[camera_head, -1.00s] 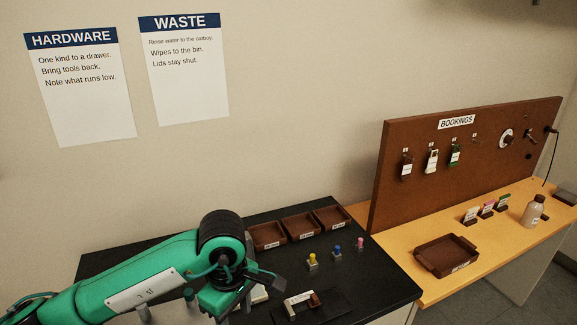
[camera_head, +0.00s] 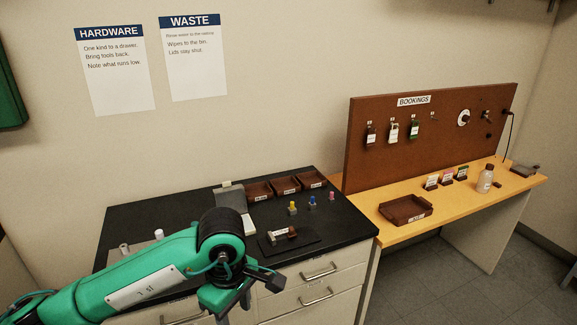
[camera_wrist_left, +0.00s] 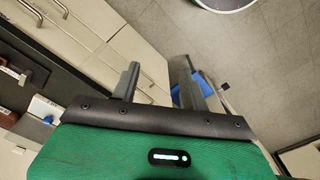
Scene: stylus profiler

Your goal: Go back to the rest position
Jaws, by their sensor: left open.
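My left arm (camera_head: 140,275) is green and reaches in from the left in the head view, in front of the black bench's drawer fronts. In the left wrist view my left gripper (camera_wrist_left: 160,88) shows two grey fingers set well apart with nothing between them. Below them are pale drawer fronts (camera_wrist_left: 95,35) and grey floor (camera_wrist_left: 235,65). In the head view the fingertips are hidden or out of frame. My right gripper is not in view.
The black bench top (camera_head: 140,217) holds brown trays (camera_head: 258,191), small coloured pegs (camera_head: 312,201) and a dark mat (camera_head: 303,243). Floor at lower right is clear.

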